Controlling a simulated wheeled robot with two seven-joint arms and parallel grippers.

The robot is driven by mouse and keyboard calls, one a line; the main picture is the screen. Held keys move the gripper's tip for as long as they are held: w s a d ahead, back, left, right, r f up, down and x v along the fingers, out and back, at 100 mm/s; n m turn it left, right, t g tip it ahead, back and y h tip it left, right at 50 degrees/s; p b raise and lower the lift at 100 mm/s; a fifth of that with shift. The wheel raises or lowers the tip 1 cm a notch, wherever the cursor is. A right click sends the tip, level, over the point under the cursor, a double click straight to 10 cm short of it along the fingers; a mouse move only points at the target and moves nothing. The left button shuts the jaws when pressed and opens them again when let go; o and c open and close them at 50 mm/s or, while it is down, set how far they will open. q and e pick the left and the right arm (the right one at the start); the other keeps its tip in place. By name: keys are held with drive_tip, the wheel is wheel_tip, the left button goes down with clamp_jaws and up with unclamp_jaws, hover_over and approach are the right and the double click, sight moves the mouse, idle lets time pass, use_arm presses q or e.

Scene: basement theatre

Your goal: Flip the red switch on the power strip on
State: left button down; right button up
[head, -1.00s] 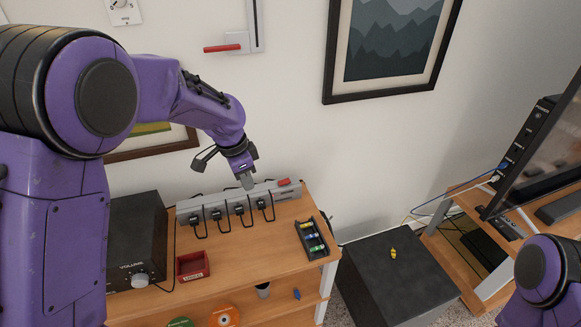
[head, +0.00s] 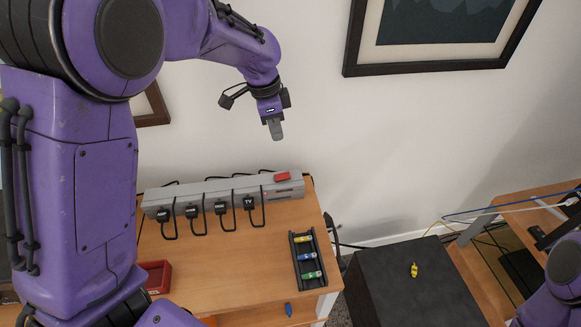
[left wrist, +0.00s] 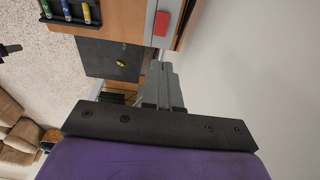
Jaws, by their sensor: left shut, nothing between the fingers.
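The grey power strip (head: 215,200) lies along the back of the wooden cabinet top, against the wall, with several black plugs in it. Its red switch (head: 282,176) is at the strip's right end; the red switch also shows at the top of the left wrist view (left wrist: 161,22). I cannot tell from these views which way it is tilted. My left gripper (head: 276,131) is shut and empty, pointing down, above the strip and a little left of the switch, apart from it. The left gripper's fingers also show in the left wrist view (left wrist: 163,85). My right gripper is out of view.
A black tray of batteries (head: 308,258) stands at the cabinet top's right end. A red box (head: 156,276) stands at the left, partly behind my arm. A dark box with a yellow object (head: 413,270) on it stands to the right. A framed picture (head: 425,70) hangs above.

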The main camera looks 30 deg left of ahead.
sight(287, 175)
use_arm(q)
drive_tip(key=f, duration=0.4)
drive_tip(key=w+d+f+p, duration=0.1)
drive_tip(key=f, duration=0.4)
drive_tip(key=f+p, duration=0.1)
drive_tip(key=f, duration=0.3)
drive_tip(key=shift+w+d+f, duration=0.2)
drive_tip(key=shift+d+f, duration=0.2)
